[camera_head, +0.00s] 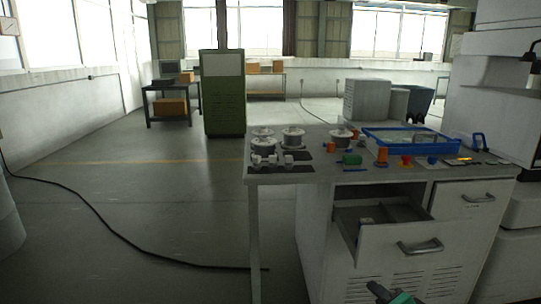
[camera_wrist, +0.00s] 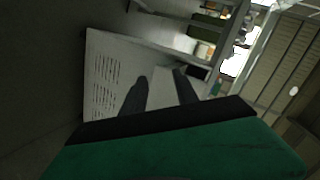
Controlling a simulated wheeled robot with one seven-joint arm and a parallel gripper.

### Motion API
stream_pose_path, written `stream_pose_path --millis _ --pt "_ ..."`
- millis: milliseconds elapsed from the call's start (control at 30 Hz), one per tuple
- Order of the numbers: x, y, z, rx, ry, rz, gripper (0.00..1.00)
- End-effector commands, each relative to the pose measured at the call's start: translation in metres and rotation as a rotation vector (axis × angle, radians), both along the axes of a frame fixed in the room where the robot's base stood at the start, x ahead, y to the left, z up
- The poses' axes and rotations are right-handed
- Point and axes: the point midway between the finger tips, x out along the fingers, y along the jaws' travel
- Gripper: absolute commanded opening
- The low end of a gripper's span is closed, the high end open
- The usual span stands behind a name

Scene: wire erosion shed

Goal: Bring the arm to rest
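My gripper (camera_head: 393,293) shows at the bottom edge of the head view, in front of the white cabinet bench (camera_head: 350,260). Only a green and dark part of it shows there. In the wrist view its two dark fingers (camera_wrist: 161,88) stand apart with nothing seen between them. Behind them is the pale cabinet front with vent slots (camera_wrist: 105,72), seen tilted. The gripper looks apart from the cabinet. Most of my arm is out of view.
The upper left drawer (camera_head: 385,222) of the bench is pulled out, with small items inside. The bench top holds spools (camera_head: 293,137), a blue tray (camera_head: 415,142) and several small coloured parts. A black cable (camera_head: 110,232) crosses the floor at left. The floor there is otherwise clear.

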Motion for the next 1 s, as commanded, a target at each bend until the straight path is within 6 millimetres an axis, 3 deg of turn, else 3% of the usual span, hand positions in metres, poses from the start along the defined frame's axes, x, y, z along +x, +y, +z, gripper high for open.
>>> stream_pose_path --millis 33,200,400,500,633,1000 --pt "0.001 0.023 0.026 -0.071 0.064 0.082 0.36" --pt "-0.027 0.087 0.072 -0.405 0.358 0.395 0.36" --pt "-0.088 0.122 0.146 -0.717 0.628 0.668 0.36" --pt "-0.109 0.127 0.166 -0.782 0.696 0.729 0.36" --pt "-0.119 0.128 0.168 -0.804 0.729 0.751 0.36" --pt "-0.118 0.127 0.165 -0.801 0.730 0.749 0.36"
